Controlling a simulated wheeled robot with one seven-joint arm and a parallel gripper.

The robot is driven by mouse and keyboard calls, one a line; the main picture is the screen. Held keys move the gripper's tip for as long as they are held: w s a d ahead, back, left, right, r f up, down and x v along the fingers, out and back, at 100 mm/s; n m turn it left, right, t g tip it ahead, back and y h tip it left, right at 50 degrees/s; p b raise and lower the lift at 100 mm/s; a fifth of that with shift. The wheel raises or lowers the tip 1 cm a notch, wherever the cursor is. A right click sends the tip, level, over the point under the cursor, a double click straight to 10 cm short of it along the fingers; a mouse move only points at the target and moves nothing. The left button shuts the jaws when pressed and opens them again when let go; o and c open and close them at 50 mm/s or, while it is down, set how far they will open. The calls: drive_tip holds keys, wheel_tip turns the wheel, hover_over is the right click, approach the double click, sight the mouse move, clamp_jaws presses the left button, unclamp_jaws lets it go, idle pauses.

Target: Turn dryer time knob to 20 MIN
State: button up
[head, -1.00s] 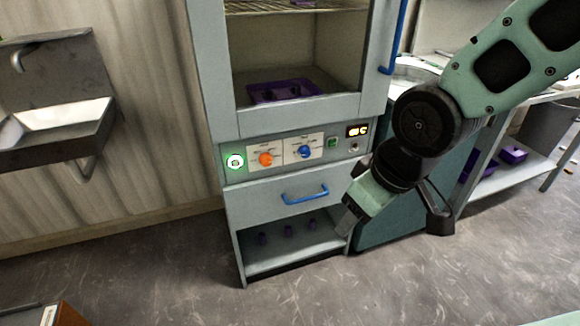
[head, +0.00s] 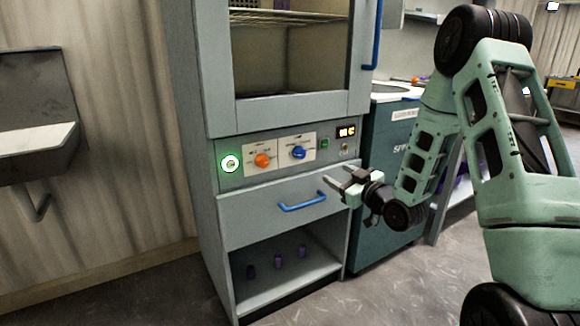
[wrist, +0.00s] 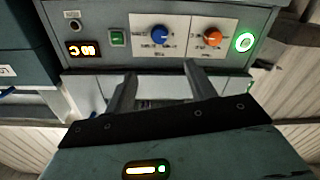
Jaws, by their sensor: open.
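The dryer's control panel (head: 210,170) holds an orange knob (head: 262,160) on a white plate at left and a blue knob (head: 298,153) on a white plate to its right. The labels are too small to read, so I cannot tell which knob is the time knob or its setting. My gripper (head: 332,188) is open and empty, in front of the dryer, below and right of the blue knob. In the wrist view, upside down, the fingers (wrist: 158,82) point at the panel, with the blue knob (wrist: 159,34) and orange knob (wrist: 212,38) beyond them, untouched.
A lit green ring button (head: 230,163), a green switch (head: 324,143) and an orange display (head: 346,131) are on the panel. A drawer with a blue handle (head: 302,201) sits below. A sink (head: 38,120) is at left. Open floor lies in front.

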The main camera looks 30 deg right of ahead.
sight(302, 154)
drive_tip(key=w, duration=1.1)
drive_tip(key=w+a+b, duration=0.1)
drive_tip(key=w, duration=0.5)
drive_tip(key=shift+w, duration=0.1)
drive_tip(key=c, duration=1)
